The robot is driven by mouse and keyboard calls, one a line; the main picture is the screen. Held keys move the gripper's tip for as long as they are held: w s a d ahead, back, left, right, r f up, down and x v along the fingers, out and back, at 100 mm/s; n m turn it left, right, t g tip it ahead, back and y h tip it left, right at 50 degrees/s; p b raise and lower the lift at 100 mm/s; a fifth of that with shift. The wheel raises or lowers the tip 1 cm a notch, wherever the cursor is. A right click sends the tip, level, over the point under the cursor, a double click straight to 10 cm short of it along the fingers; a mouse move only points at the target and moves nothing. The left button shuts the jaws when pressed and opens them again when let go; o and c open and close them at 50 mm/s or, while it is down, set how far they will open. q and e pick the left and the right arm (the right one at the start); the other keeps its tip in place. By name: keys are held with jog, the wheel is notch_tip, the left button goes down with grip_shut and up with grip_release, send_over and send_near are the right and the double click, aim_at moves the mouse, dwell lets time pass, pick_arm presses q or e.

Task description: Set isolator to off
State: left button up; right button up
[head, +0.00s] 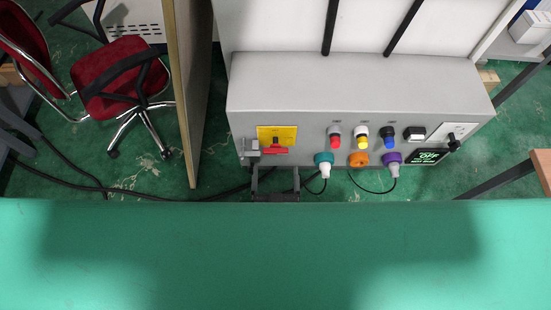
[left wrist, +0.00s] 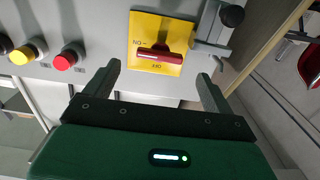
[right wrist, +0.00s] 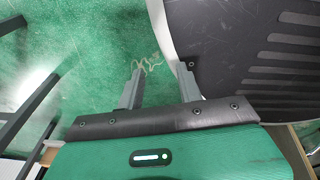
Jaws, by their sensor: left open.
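The isolator is a yellow plate (head: 290,131) with a red handle (head: 275,150) on the left of the grey machine's front. In the left wrist view the yellow plate (left wrist: 165,24) shows upside down, with ON beside the handle's left end and OFF below it. The red handle (left wrist: 166,52) lies roughly level across the plate. My left gripper (head: 275,172) is open in front of the handle, just below it in the head view. Its fingers (left wrist: 159,70) stand apart to either side, with nothing between them. My right gripper (right wrist: 161,65) is open and empty above the green floor.
A grey latch (head: 249,151) sits beside the isolator's left. Red (head: 335,141), yellow (head: 361,142) and blue (head: 389,142) buttons, coloured plugs and a small display (head: 427,157) lie to the right. A panel (head: 190,95) and red chair (head: 118,75) stand left.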

aim_at(276, 154)
pick_arm(q)
jog(key=w, duration=0.4)
jog(key=shift+w+b, duration=0.1)
jog(key=shift+b, duration=0.3)
jog(key=shift+w, duration=0.45)
jog(key=c, duration=1)
pick_arm(e)
jog(key=shift+w+a, duration=0.65)
jog(key=shift+w, duration=0.35)
